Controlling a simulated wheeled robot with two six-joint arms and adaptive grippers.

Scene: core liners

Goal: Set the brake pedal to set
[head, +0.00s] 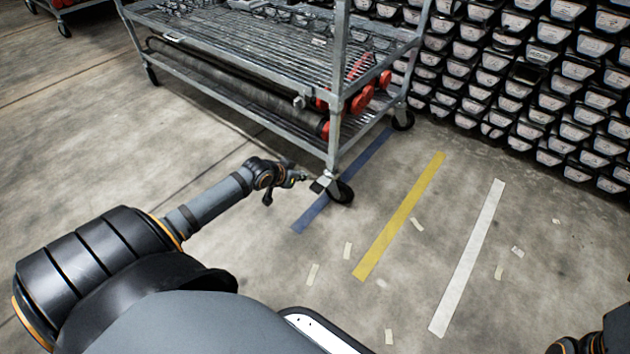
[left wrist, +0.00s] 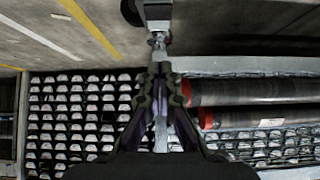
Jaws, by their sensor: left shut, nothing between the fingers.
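The metal cart (head: 336,130) stands on a caster wheel (head: 342,191) at its near corner. The brake pedal (head: 320,185) is a small light plate on the left side of that wheel; its position is too small to read. My left gripper (head: 303,180) is shut and empty, low above the floor, just left of the pedal. In the left wrist view the shut fingers (left wrist: 160,72) point at the caster fitting (left wrist: 158,38), with the dark wheel (left wrist: 131,12) beyond. I cannot tell whether the fingertips touch the pedal.
The cart's lower shelf holds dark tubes with red end caps (head: 362,99). Stacked trays (head: 530,85) fill the back right. Blue (head: 312,214), yellow (head: 400,215) and white (head: 468,255) tape strips mark the floor. Open concrete lies around the wheel's near side.

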